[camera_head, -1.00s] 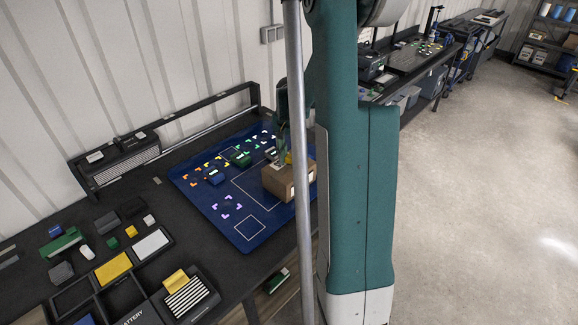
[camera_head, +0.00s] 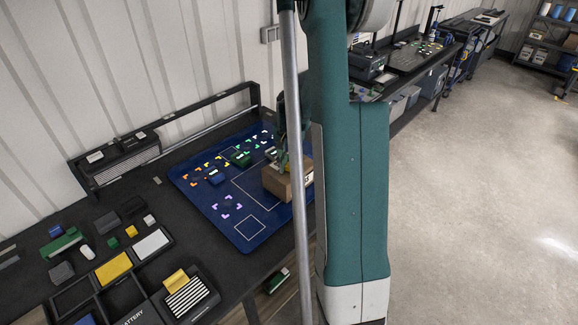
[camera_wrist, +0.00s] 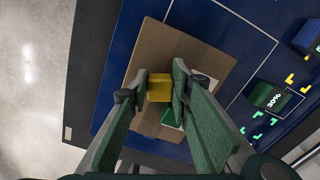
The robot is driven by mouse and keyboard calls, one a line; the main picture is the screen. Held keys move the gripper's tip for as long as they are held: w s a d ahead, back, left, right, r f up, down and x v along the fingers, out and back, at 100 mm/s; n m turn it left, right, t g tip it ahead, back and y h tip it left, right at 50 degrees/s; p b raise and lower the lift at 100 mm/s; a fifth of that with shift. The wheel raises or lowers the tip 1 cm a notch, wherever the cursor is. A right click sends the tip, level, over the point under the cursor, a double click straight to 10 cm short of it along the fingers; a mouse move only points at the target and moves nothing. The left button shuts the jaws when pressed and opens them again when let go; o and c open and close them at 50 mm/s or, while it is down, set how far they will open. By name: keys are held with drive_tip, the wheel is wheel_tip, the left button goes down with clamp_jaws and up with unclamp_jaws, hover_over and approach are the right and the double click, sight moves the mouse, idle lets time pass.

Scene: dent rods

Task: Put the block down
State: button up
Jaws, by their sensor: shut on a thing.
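A yellow block (camera_wrist: 159,88) sits between the fingertips of my gripper (camera_wrist: 160,87) in the wrist view, with a finger against each side. Beneath it is a brown cardboard box (camera_wrist: 202,56), which also shows on the blue mat in the head view (camera_head: 275,184). I cannot tell whether the block touches the box. A green and white piece (camera_wrist: 171,118) shows beside the block, partly hidden by the right finger. In the head view my arm hides the block and the fingertips.
The blue mat (camera_head: 222,222) carries coloured corner marks, a blue block (camera_head: 215,177) and a green block (camera_head: 240,158). A tray with compartments (camera_head: 122,297) and loose blocks stand at the left. The mat's front part is mostly clear.

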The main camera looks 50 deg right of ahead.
sight(289, 166)
drive_tip(key=shift+f, duration=0.2)
drive_tip(key=o, duration=0.8)
drive_tip(key=shift+r, duration=0.1)
drive_tip(key=shift+r, duration=0.2)
drive_tip(key=shift+r, duration=5.95)
